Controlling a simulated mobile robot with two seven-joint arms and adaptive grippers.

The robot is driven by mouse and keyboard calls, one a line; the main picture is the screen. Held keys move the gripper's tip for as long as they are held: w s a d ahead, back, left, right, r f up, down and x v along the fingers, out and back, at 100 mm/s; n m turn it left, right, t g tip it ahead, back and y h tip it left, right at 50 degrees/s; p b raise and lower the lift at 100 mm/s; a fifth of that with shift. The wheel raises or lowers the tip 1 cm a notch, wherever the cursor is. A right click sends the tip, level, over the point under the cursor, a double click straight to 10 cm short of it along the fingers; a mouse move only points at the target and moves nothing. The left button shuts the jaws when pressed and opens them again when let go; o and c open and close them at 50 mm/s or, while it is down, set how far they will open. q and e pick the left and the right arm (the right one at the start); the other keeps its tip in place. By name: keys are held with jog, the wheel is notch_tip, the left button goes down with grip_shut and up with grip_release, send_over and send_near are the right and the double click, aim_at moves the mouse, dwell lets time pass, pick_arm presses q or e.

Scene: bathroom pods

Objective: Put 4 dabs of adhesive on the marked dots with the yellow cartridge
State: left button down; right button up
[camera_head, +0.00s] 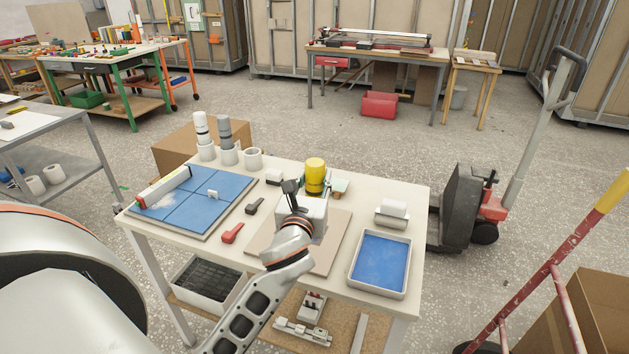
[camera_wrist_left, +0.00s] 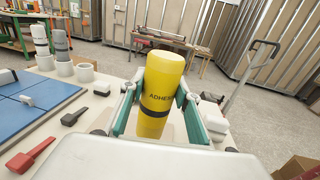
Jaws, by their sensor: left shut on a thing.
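The yellow cartridge (camera_head: 315,176) stands upright over the table, with a dark band near its lower part. A beige board (camera_head: 330,250) lies on the table under and in front of my gripper. The marked dots cannot be made out; my arm covers part of the board. My right gripper is not in view.
Blue tiles (camera_head: 190,205) with a level on them lie at the table's left. A red-handled tool (camera_head: 232,233) and a black one lie in the middle. A tray with a blue bottom (camera_head: 379,265) stands at the right. White and grey cartridges (camera_head: 202,130) stand in holders at the back.

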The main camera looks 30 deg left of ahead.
aim_at(315, 195)
pick_arm(q)
jog(key=shift+f, duration=2.55)
jog(key=shift+f+b, duration=0.35)
jog(key=shift+f, duration=0.55)
dwell(0.4)
jog(key=shift+r+p, duration=0.35)
jog(key=shift+r, duration=1.8)
